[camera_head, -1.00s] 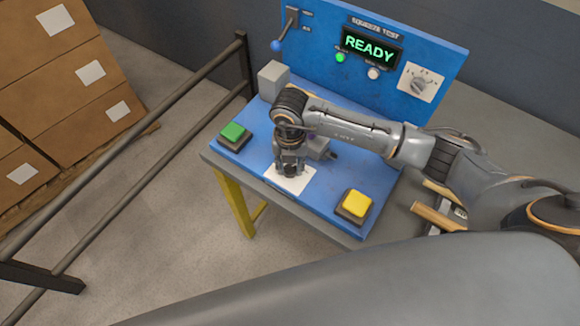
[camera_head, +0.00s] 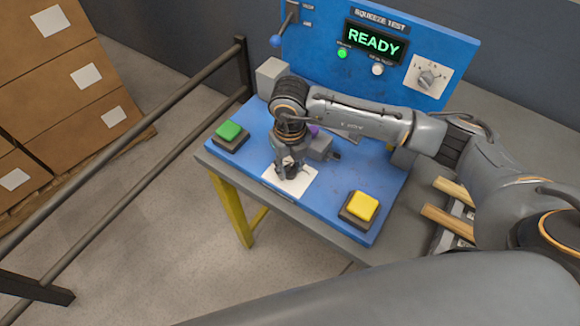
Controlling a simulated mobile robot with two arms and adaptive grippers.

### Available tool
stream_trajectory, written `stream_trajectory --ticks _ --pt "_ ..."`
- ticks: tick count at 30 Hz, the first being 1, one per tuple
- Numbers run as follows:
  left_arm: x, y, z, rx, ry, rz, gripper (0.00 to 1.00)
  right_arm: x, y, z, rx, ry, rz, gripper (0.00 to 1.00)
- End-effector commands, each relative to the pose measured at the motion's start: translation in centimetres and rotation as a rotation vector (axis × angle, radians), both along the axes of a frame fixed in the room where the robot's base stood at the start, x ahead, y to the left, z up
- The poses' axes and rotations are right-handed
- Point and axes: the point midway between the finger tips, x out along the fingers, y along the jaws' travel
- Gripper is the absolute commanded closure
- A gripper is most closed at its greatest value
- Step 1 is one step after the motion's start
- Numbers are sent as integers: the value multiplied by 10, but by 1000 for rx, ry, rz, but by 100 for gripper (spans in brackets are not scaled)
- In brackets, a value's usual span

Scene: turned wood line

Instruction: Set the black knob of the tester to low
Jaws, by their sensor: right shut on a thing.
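The tester is a blue bench unit with an upright panel (camera_head: 318,45) and a flat blue base (camera_head: 325,205). Its display (camera_head: 374,40) reads READY in green. The black knob (camera_head: 292,174) sits on a white plate (camera_head: 295,190) at the base's front edge. My right gripper (camera_head: 290,169) points down over the plate and is shut on the black knob. The fingers hide most of the knob, so its pointer and the plate's marks cannot be read. My left gripper is out of view.
A green button (camera_head: 229,130) stands left of the plate and a yellow button (camera_head: 363,206) right of it. A grey clamp block (camera_head: 320,147) is just behind my gripper. The panel holds a grey dial (camera_head: 427,77) and a blue-tipped lever (camera_head: 276,41). A rail (camera_head: 150,145) runs at left.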

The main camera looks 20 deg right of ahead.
Motion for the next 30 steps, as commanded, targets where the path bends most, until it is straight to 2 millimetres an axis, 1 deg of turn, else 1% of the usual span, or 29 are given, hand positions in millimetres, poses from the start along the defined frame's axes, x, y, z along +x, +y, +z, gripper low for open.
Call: stream_trajectory --ticks 11,12,14,15,22,25,28,30 --pt "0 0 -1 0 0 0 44 1 0 0 -1 -2 5 99" --pt "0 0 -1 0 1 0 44 1 0 0 -1 -2 5 65" --pt "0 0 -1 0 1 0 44 1 0 0 0 -2 5 53" --pt "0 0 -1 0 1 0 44 1 0 0 0 -1 5 45" --pt "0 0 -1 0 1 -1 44 0 0 0 0 -1 5 44" --pt "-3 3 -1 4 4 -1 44 0 0 2 0 -1 5 44" --pt "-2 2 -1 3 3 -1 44 1 0 10 2 -3 5 44" --pt "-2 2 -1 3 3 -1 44 2 0 20 1 -5 5 44"
